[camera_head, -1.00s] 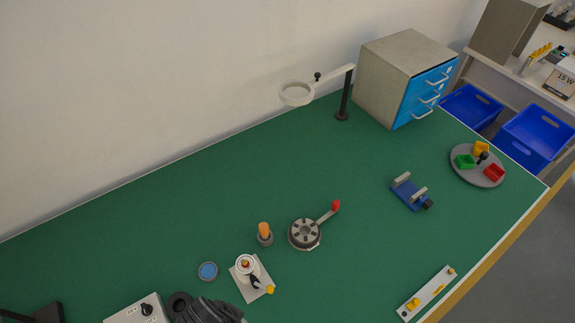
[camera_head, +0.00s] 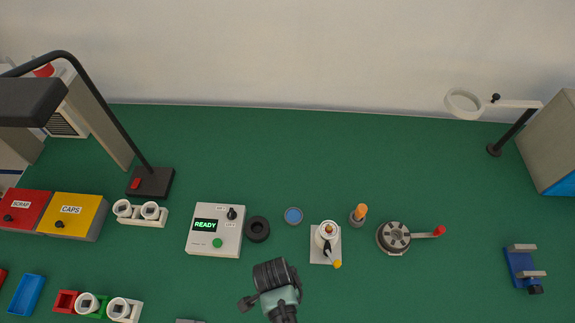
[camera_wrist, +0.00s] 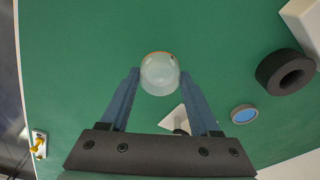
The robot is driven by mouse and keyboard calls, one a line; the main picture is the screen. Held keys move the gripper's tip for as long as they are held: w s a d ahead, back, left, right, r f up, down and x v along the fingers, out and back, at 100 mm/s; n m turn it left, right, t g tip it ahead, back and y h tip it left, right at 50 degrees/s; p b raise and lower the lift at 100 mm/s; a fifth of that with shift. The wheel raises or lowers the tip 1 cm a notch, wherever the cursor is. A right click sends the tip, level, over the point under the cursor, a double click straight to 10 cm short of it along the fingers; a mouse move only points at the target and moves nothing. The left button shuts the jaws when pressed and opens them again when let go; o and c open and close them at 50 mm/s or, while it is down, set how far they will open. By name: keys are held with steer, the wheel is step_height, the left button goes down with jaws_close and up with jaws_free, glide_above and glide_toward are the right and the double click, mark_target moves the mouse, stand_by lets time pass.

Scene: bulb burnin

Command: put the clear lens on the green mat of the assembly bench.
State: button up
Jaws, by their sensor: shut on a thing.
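The clear lens (camera_wrist: 160,76), a translucent dome with a thin orange-brown rim, is between my fingertips in the wrist view. My gripper (camera_wrist: 160,80) is shut on it. The green mat (camera_wrist: 75,70) lies beneath; whether the lens touches it I cannot tell. In the head view the green mat (camera_head: 330,150) covers the bench top. My dark arm end (camera_head: 275,274) shows there at the bottom centre, hiding the fingertips and lens.
A control box reading READY (camera_head: 214,230), a black ring (camera_head: 257,229), a blue disc (camera_head: 293,216), a white fixture (camera_head: 325,243) and a round crank device (camera_head: 393,237) stand around my arm. A lamp (camera_head: 150,181) is at left. The mat's back strip is clear.

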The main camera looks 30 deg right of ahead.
steer(key=shift+f, duration=1.25)
steer(key=shift+f, duration=0.15)
steer(key=o, duration=1.3)
steer(key=r, duration=0.4)
steer(key=a+r, duration=0.1)
steer(key=r, duration=0.7)
steer(key=shift+a+r, duration=0.1)
steer(key=shift+a, duration=0.15)
